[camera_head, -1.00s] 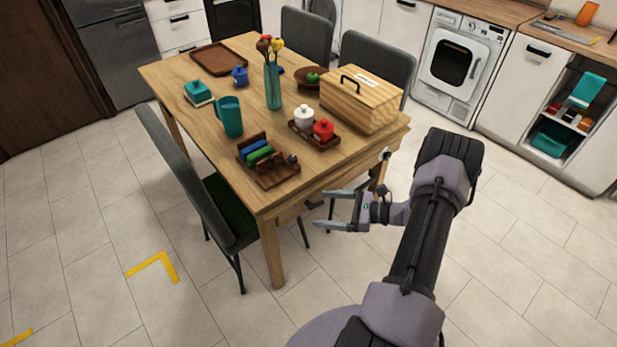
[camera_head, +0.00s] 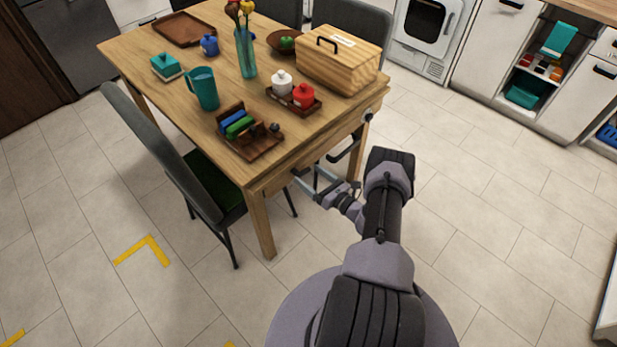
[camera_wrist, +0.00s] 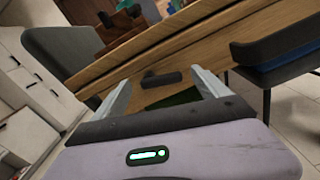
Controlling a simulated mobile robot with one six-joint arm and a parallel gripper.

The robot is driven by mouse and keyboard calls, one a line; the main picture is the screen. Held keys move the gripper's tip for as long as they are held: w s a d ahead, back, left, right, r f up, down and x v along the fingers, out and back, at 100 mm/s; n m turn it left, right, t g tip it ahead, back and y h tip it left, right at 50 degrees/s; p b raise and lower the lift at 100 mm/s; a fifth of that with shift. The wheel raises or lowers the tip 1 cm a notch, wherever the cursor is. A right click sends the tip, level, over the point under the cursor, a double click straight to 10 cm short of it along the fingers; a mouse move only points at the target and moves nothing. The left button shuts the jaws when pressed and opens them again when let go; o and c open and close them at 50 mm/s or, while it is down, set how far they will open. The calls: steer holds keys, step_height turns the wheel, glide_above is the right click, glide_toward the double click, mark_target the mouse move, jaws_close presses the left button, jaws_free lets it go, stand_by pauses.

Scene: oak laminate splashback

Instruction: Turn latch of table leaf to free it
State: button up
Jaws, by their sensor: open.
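The wooden table (camera_head: 178,85) has its near edge in front of my gripper. A small dark bar, which looks like the latch (camera_wrist: 162,79), is on the side below the tabletop edge. It lies crosswise between my fingers in the wrist view, and I cannot tell whether they touch it. In the head view the dark bar (camera_head: 297,172) is small, close to a fingertip. My gripper (camera_head: 308,171) is open at the table's near side, below the top. Its two grey fingers also show in the wrist view (camera_wrist: 162,77), spread to either side of the bar.
A grey chair (camera_head: 165,145) stands left of the gripper. Floor on the right is clear.

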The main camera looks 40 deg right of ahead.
steer(key=shift+w, duration=0.65)
steer(key=c, duration=1.4)
steer(key=n, duration=0.3)
steer(key=shift+a+r, duration=0.1)
steer(key=shift+r, duration=0.2)
steer(key=o, duration=1.4)
